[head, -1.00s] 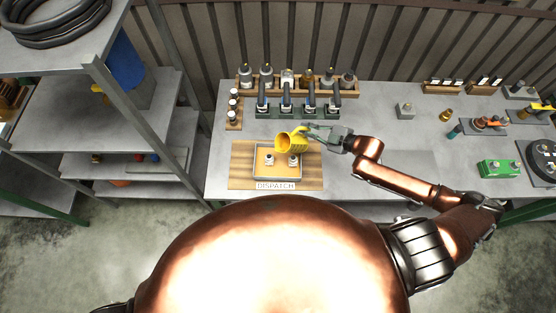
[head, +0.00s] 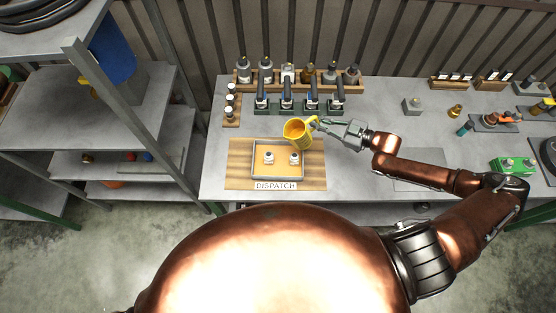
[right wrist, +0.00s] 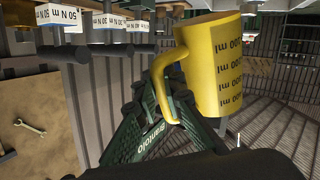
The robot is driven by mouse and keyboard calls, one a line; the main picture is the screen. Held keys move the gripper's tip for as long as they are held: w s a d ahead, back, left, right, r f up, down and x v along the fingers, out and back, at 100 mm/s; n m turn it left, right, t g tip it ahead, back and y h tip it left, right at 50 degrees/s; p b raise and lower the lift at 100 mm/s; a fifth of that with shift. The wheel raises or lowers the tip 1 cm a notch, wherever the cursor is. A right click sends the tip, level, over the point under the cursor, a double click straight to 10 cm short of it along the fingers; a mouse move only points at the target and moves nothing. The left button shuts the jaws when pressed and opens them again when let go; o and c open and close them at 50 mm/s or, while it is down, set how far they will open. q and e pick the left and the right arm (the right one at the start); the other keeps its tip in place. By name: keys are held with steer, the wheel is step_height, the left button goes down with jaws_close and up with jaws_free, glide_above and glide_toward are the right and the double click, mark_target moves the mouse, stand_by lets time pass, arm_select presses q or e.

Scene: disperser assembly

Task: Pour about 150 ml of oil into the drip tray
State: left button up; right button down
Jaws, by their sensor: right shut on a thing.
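A yellow jug (head: 298,133) stands out above the table, its open mouth showing an orange inside; whether that is oil I cannot tell. My right gripper (head: 318,125) is shut on its handle. In the right wrist view the jug (right wrist: 215,75) carries ml marks and looks near upright, with the gripper's fingers (right wrist: 172,108) at the handle. A shallow grey-rimmed tray (head: 277,179) with a tan-orange floor lies just below and left of the jug in the head view. Two small white items (head: 268,158) are in it. My left gripper is out of view.
The tray sits on a wooden board (head: 236,168) marked DISPATCH. Behind stand a row of dark devices (head: 287,104) and a rack of bottles (head: 265,71). Small bottles (head: 231,101) stand at the left. A grey shelf unit (head: 125,92) is far left.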

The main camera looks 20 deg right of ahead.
steer(key=shift+w+d+f+m+t+y+b, duration=0.2)
steer(key=shift+d+f+m+y+b, duration=0.4)
steer(key=shift+b, duration=0.6)
steer(key=shift+w+d+f+m+t+y+b, duration=0.1)
steer(key=shift+d+f+m+t+y+b, duration=0.15)
steer(key=shift+f+m+b, duration=0.6)
steer(key=shift+r+b, duration=0.3)
steer(key=shift+s+d, duration=0.1)
